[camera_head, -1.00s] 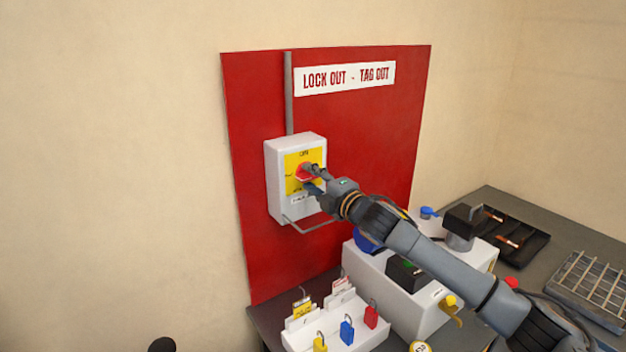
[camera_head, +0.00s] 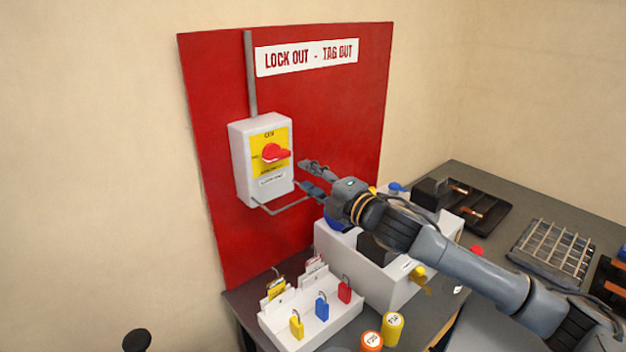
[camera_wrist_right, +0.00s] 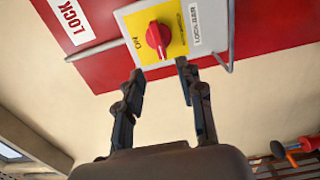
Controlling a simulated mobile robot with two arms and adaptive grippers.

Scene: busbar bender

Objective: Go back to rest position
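My right gripper (camera_head: 308,177) is open and empty, a little to the right of the switch box (camera_head: 236,165) in the head view. The box is white with a yellow plate and a red rotary knob (camera_head: 275,153), fixed to a red lockout board (camera_head: 345,110). In the right wrist view, the two fingers (camera_wrist_right: 157,88) are spread apart below the knob (camera_wrist_right: 158,36), with a clear gap to it. My left gripper is not clearly in view; only a small dark shape shows at the bottom left of the head view.
Below the board, a white tray (camera_head: 335,334) holds tags and yellow, blue and red padlocks. A grey-white machine (camera_head: 390,285) stands under my right arm. Orange and yellow cylinders (camera_head: 393,326) stand in front. A wire rack (camera_head: 553,250) and dark tray (camera_head: 478,212) lie right.

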